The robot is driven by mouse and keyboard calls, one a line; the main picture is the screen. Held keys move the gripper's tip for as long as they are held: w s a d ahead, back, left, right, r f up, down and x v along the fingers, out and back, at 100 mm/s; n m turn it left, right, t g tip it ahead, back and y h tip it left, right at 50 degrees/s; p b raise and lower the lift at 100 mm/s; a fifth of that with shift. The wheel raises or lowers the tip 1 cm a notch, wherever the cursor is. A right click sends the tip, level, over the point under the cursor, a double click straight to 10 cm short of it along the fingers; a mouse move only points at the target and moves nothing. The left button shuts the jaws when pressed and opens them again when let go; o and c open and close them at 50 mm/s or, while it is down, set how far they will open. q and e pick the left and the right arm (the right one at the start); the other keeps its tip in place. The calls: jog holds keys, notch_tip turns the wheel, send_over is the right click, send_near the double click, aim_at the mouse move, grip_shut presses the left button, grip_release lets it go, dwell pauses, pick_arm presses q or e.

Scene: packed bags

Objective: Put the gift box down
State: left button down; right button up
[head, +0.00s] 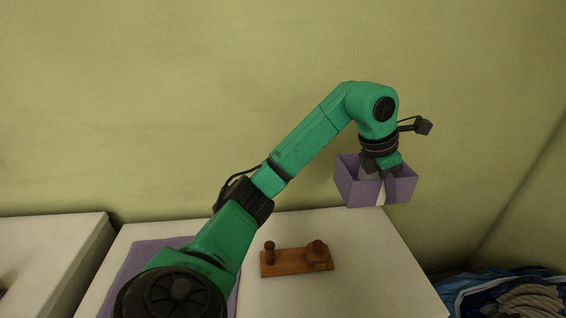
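The gift box (352,186) is a purple, open-topped box with a pale stripe down its front. It is in the head view right of centre, and appears to be held above the right part of the white table (375,255). My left gripper (382,170) points down at the box, with its lower end partly inside the opening. The fingertips are hidden by the box walls, so I cannot see how they meet it. My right gripper is not in view.
A wooden board with pegs (290,262) lies on the table's middle. A purple mat (130,268) covers the left part, partly behind my arm. Another white surface (45,255) stands at left. Blue fabric (490,285) lies at lower right. The table's right part is bare.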

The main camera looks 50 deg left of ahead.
pick_arm(q)
jog(key=f, duration=1.3)
jog(key=f+b, duration=0.1)
jog(key=f, duration=0.5)
jog(key=shift+s+d+f, duration=0.1)
jog(key=shift+s+f, duration=0.15)
jog(key=shift+f, duration=0.15)
jog(key=c, duration=1)
grip_release()
jog(key=shift+c, duration=0.2)
